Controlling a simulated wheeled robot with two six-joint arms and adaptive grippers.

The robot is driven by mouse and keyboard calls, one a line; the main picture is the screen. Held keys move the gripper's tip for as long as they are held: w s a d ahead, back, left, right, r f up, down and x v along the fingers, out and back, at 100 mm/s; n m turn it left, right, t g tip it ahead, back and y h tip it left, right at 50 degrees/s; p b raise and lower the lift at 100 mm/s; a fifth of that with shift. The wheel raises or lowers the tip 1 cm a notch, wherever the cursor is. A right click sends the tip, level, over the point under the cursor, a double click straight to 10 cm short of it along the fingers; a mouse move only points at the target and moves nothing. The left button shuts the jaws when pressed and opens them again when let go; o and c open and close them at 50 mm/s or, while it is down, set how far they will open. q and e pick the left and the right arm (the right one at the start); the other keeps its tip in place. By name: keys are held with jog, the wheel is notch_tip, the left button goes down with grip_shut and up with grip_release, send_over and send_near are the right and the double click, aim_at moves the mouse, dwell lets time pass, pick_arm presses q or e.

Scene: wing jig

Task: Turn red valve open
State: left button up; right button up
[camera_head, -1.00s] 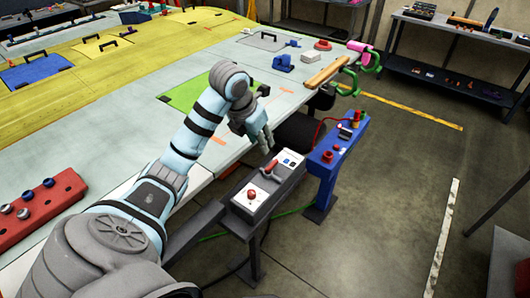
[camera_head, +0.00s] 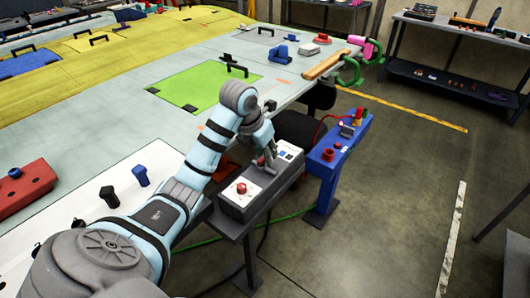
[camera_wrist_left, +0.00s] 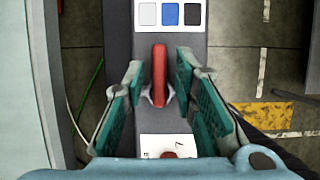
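The red valve is a red lever handle (camera_wrist_left: 160,72) on a small pale collar. It stands on the top of a grey control box (camera_head: 276,192), its long side running up and down in the left wrist view. My left gripper (camera_head: 265,160) is over the box and hides the lever in the head view. In the left wrist view its green-padded fingers (camera_wrist_left: 160,88) are spread on either side of the lever, with a gap on each side. My right gripper is in neither view.
A red button (camera_head: 241,188) on a white plate sits on the same box, near the lever. A blue stand (camera_head: 325,165) with a red knob is just right. The large wing panel (camera_head: 130,125) lies left and behind. Floor to the right is open.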

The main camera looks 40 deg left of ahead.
pick_arm(q)
grip_shut()
jog(key=shift+m, duration=0.3)
jog(key=shift+d+m+h+p, duration=0.15)
jog(key=shift+m+h+p, duration=0.25)
jog(key=shift+m, duration=0.5)
jog(key=m, duration=0.1)
jog(key=m+h, duration=0.1)
jog(key=shift+d+r+m+g, duration=0.1)
jog(key=shift+d+m+g, duration=0.1)
jog(key=shift+m+g, duration=0.15)
jog(key=m, duration=0.2)
jog(key=m+g+h, duration=0.1)
jog(key=m, duration=0.1)
jog(key=m+h, duration=0.1)
jog(key=m, duration=0.1)
jog(key=shift+s+d+m+p, duration=0.25)
jog(key=shift+s+d+p, duration=0.05)
jog(key=shift+d, duration=0.05)
jog(key=shift+s+r+m+g+p, duration=0.15)
jog(key=shift+m+g+p, duration=0.25)
jog(key=shift+m, duration=0.4)
jog(key=shift+s+d+m+g+h+p, duration=0.1)
jog(key=shift+m+g+h+p, duration=0.25)
jog(key=shift+m+p, duration=0.4)
jog(key=shift+s+m+g+p, duration=0.2)
jog(key=shift+m+g+p, duration=0.4)
jog(key=shift+m+p, duration=0.8)
jog(key=shift+m+b, duration=0.3)
jog(key=shift+m, duration=0.05)
